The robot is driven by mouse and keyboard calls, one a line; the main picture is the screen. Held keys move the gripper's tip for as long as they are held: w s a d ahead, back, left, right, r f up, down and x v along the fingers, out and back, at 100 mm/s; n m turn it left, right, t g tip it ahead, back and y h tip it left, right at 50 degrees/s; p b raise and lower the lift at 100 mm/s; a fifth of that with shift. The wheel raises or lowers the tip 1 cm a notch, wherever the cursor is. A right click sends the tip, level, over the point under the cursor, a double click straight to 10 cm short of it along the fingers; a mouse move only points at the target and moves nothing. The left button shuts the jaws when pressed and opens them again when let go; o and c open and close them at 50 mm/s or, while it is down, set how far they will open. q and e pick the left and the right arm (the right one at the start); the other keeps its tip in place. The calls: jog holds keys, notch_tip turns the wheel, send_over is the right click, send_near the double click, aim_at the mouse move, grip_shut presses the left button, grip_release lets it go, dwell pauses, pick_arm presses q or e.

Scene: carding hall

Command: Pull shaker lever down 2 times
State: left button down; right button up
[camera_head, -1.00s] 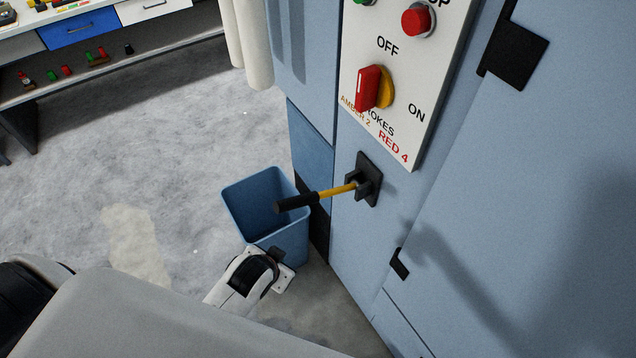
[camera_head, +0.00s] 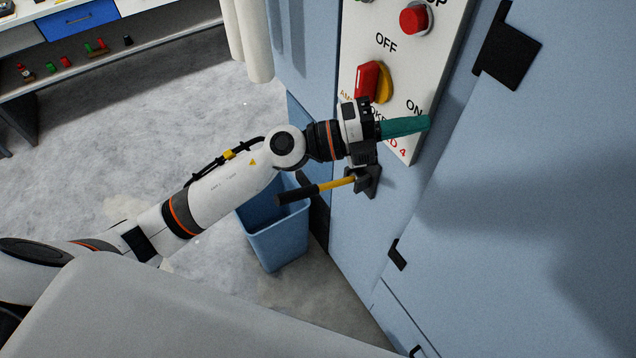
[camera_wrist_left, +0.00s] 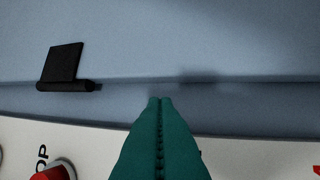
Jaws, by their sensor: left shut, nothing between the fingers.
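The shaker lever is a yellow rod with a black grip (camera_head: 298,195). It sticks out to the left from a black bracket (camera_head: 370,181) on the blue machine front, tilted slightly down toward its grip. My left gripper (camera_head: 405,127) has teal fingers, shut with nothing between them. It is above the lever and apart from it, in front of the lower part of the white control panel. In the left wrist view the closed teal fingers (camera_wrist_left: 160,130) point at the blue cabinet face beyond the panel edge. My right gripper is not in view.
The panel (camera_head: 395,45) carries a red stop button (camera_head: 415,19) and a red and yellow OFF/ON knob (camera_head: 370,80). My left arm hides part of its lettering. A blue bin (camera_head: 278,245) stands on the floor below the lever. A bench (camera_head: 110,45) is at back left.

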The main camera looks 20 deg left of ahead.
pick_arm(q)
jog(key=w+a+f+m+g+y, duration=0.2)
jog(key=a+f+m+g+y, duration=0.1)
jog(key=a+f+y, duration=0.3)
jog(key=w+a+f+m+g+y, duration=0.3)
jog(key=a+f+y, duration=0.4)
jog(key=a, duration=0.1)
jog(key=shift+f+y, duration=0.3)
jog(key=shift+f, duration=0.1)
jog(key=b, duration=0.4)
send_over(325, 185)
jog(key=a, duration=0.2)
jog(key=f, duration=0.7)
jog(key=shift+d+f, duration=0.2)
jog(key=shift+d, duration=0.05)
jog(key=shift+s+a+f+b, duration=0.1)
jog(key=shift+s+f+b, duration=0.1)
jog(key=shift+f+b, duration=0.2)
jog(key=shift+s+a+f+b, duration=0.1)
jog(key=shift+s+f+b, duration=0.05)
jog(key=shift+f+b, duration=0.25)
